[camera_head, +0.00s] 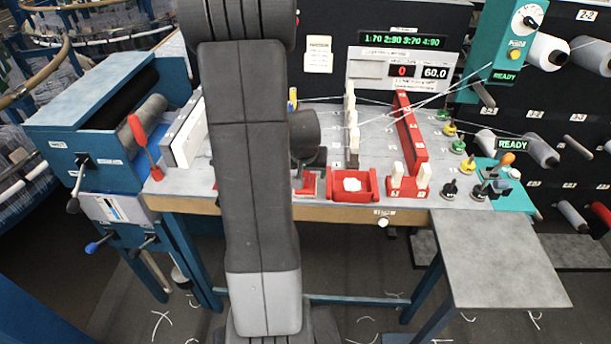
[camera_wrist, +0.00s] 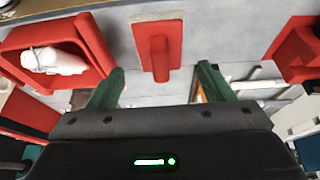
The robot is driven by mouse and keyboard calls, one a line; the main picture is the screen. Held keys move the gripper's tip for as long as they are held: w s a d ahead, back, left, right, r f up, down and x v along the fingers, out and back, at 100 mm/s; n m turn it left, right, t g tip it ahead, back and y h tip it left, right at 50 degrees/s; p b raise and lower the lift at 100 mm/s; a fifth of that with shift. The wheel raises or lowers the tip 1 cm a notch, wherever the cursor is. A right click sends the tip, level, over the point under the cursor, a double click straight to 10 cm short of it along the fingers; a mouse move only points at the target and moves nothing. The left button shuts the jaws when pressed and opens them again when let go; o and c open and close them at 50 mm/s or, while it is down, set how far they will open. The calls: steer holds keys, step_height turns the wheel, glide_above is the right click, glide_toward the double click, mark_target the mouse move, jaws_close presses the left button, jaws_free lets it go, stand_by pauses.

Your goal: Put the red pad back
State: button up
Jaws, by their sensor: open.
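A flat red piece with a raised red bar, which looks like the red pad (camera_wrist: 158,48), lies on the grey table in the wrist view. My gripper (camera_wrist: 160,78) is open, with its green fingers apart on either side of the bar's near end. Nothing is clamped between them. In the head view a red piece (camera_head: 312,188), probably the same pad, shows partly behind my arm. My arm hides the fingers there. A red tray (camera_head: 366,190) holding a white lump stands just right of it; the tray also shows at the wrist view's left (camera_wrist: 97,40).
Another red part (camera_wrist: 295,52) is at the wrist view's right. A red block with white pegs (camera_head: 408,192) stands right of the tray, below a long red bar (camera_head: 411,130). Several knobs and spools fill the right side. A bare grey side shelf (camera_head: 495,260) is clear.

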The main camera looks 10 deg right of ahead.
steer(key=v, duration=0.8)
stand_by(1.4)
